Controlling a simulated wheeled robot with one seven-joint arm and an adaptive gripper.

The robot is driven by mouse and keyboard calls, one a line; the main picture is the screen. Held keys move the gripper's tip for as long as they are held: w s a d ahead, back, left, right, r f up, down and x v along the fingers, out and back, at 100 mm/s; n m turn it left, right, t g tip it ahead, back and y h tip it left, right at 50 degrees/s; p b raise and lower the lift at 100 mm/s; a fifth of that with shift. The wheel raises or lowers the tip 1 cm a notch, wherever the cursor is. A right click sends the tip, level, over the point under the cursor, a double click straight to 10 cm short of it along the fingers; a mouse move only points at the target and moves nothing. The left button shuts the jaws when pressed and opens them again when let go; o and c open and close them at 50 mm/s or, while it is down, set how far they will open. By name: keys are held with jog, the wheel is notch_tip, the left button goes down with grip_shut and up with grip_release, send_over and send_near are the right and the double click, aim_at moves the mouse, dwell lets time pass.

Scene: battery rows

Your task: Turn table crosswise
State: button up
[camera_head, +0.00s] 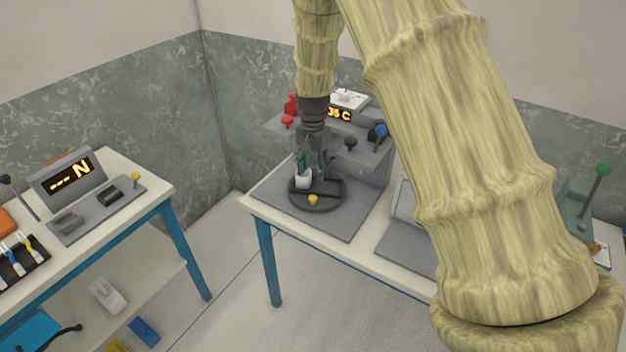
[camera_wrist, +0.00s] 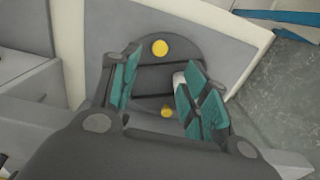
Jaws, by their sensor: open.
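The turntable is a dark round disc (camera_head: 318,207) on a grey plate on the middle table, with a yellow knob (camera_head: 313,200) at its front edge. In the wrist view the disc (camera_wrist: 190,48) shows a yellow knob (camera_wrist: 160,47) at its rim and a second yellow spot (camera_wrist: 167,112) nearer me. My gripper (camera_head: 310,176) points down over the disc. In the wrist view my gripper (camera_wrist: 160,82) is open, its teal pads apart. A small white piece (camera_wrist: 179,80) shows beside the right pad; contact cannot be told. The pads and palm hide part of the disc.
Behind the disc stands a grey station with an orange display (camera_head: 340,115), red knobs (camera_head: 288,121) and a blue knob (camera_head: 380,130). A left table holds another display panel (camera_head: 68,173). My arm covers much of the right side.

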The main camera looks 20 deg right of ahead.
jog(key=shift+r, duration=0.8)
